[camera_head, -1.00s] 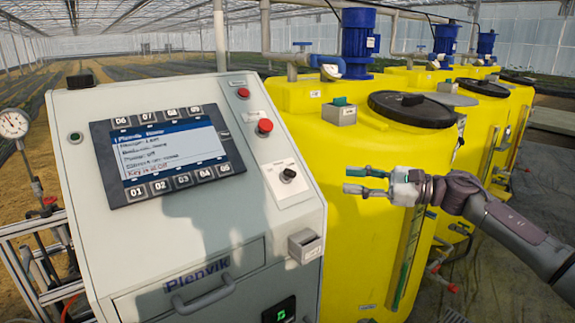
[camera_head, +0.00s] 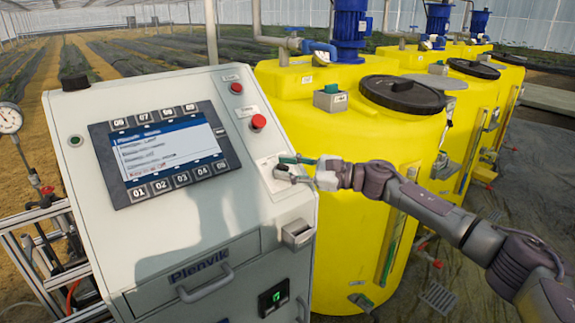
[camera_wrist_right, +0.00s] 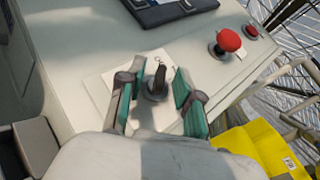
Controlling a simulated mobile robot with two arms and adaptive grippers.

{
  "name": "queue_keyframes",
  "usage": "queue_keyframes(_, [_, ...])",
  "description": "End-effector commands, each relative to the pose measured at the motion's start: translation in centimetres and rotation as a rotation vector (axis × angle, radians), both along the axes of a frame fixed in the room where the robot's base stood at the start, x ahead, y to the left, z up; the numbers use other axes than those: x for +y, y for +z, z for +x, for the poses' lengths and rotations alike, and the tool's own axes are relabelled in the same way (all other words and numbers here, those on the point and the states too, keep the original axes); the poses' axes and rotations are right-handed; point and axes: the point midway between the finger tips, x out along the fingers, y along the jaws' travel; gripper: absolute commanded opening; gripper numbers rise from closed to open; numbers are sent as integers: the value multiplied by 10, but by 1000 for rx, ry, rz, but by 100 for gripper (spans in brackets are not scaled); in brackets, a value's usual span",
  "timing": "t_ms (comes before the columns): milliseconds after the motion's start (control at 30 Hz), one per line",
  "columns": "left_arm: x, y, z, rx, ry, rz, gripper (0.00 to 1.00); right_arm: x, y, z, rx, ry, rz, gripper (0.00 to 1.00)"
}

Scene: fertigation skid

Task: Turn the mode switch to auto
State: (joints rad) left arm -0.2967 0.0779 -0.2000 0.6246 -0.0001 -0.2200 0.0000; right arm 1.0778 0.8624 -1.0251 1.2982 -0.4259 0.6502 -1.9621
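The mode switch (camera_wrist_right: 157,80) is a dark rotary knob on a white plate (camera_wrist_right: 112,78) on the sloped face of the grey control cabinet (camera_head: 200,235). In the right wrist view it stands between the two green-padded fingers of my right gripper (camera_wrist_right: 154,100), which are open with gaps on both sides of the knob. In the head view my right gripper (camera_head: 298,170) is over the plate and hides most of the switch. The display (camera_head: 165,152) shows menu lines, the bottom one in red and too small to read surely. My left gripper is out of view.
Two red buttons, a lower one (camera_head: 258,121) and an upper one (camera_head: 236,87), sit above the switch on the same panel. A small grey box (camera_head: 298,233) is on the cabinet's right edge below it. Yellow tanks (camera_head: 345,140) stand close on the right.

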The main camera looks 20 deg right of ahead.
Motion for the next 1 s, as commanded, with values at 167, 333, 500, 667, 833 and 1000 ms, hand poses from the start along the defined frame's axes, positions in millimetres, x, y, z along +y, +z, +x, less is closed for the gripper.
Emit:
queue_keyframes(167, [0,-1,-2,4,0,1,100,0,0,0,0,0,0,29])
queue_keyframes(333, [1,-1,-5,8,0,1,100,0,0,0,0,0,0,1])
queue_keyframes(500, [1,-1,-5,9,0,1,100,0,0,0,0,0,0,0])
queue_keyframes(667, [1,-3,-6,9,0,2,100,0,-1,-1,4,-11,9,0])
queue_keyframes(833, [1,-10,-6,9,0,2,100,0,-4,-1,18,-54,45,0])
queue_keyframes(1000, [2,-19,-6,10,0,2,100,1,-6,-3,44,-136,116,0])
